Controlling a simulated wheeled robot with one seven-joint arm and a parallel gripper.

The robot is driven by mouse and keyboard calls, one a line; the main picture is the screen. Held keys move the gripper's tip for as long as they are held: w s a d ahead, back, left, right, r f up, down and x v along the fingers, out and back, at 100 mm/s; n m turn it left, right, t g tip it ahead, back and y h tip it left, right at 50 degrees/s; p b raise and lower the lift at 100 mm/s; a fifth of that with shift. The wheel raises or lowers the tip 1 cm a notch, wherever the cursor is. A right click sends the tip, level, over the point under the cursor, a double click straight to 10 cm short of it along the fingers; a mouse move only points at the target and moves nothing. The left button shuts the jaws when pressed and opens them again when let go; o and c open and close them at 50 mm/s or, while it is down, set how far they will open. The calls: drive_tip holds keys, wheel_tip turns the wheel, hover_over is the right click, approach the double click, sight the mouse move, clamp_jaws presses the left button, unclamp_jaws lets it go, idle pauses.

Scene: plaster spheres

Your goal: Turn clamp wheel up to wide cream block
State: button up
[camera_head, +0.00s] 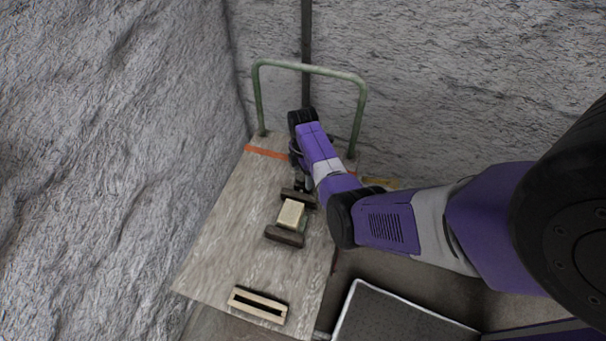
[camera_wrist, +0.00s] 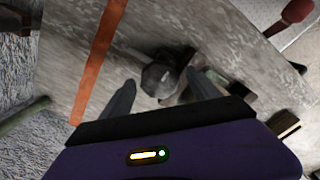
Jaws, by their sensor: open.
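The cream block (camera_head: 291,214) sits on the board between the two dark jaws of a clamp. The near jaw (camera_head: 284,237) is below it and the far jaw (camera_head: 290,193) above it; I cannot tell whether both touch it. The dark grey clamp wheel (camera_wrist: 157,80) shows in the wrist view, on the far jaw's side. My gripper (camera_wrist: 160,90) is open, with one finger on each side of the wheel and gaps visible. In the head view my arm largely hides the wheel and my gripper (camera_head: 301,183).
The pale board (camera_head: 215,245) carries an orange stripe (camera_head: 266,153) and a green rail (camera_head: 310,68) at its far end. A slotted wooden piece (camera_head: 258,305) lies near the front edge. Rough grey walls stand left and behind. A red-ended object (camera_wrist: 297,11) shows in the wrist view.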

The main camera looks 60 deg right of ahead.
drive_tip(key=shift+f, duration=0.25)
drive_tip(key=c, duration=1.3)
drive_tip(key=shift+c, duration=0.2)
